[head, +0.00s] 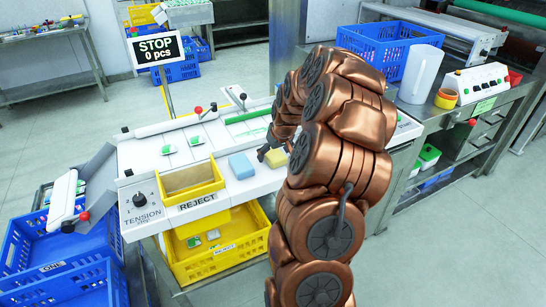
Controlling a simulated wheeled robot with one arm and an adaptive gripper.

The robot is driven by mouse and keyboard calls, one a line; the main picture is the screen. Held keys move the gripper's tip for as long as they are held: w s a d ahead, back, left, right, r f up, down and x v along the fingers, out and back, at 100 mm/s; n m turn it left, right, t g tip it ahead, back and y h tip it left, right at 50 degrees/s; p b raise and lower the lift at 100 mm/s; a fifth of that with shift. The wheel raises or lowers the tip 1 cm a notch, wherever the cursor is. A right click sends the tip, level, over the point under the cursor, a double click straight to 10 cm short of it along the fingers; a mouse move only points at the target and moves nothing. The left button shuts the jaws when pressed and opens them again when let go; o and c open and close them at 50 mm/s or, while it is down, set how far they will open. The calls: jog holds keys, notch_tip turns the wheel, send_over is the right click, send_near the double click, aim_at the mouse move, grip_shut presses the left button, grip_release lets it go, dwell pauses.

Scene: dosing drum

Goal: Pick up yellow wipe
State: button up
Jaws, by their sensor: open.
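The yellow wipe (276,158) is a small yellow block lying on the white machine top, just right of a blue block (241,165). My copper-coloured arm reaches in from the front right and covers part of the machine top. My gripper (267,151) is low over the machine top, close to the yellow wipe. Only a dark finger shows clearly; the rest is hidden behind my arm. The gripper is open, and I cannot tell whether it touches the wipe.
A yellow REJECT bin (192,182) stands left of the blocks, with small green-and-white packs (169,150) behind it. A sign (156,50) reads STOP 0 pcs. A white jug (421,74) and a blue crate (372,46) stand on the right bench.

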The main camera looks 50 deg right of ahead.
aim_at(272, 154)
jog(key=shift+f+b, duration=0.15)
jog(key=shift+b, duration=0.15)
dwell(0.5)
jog(key=c, duration=1)
jog(key=shift+r+p, duration=0.3)
jog(key=shift+p, duration=0.15)
jog(key=shift+r+b, duration=0.75)
jog(key=shift+r, duration=1.05)
jog(key=shift+s+a, duration=0.55)
jog(key=shift+s, duration=0.2)
jog(key=s+a+b, duration=0.1)
jog(key=s+a, duration=0.1)
jog(key=s, duration=0.2)
jog(key=s+a+r+b, duration=0.1)
jog(key=s+a, duration=0.2)
jog(key=s, duration=0.1)
jog(key=s+a+b, duration=0.1)
jog(key=s+a, duration=0.1)
jog(key=s, duration=0.1)
jog(key=shift+s+a+r, duration=0.15)
jog(key=shift+s+a, duration=0.25)
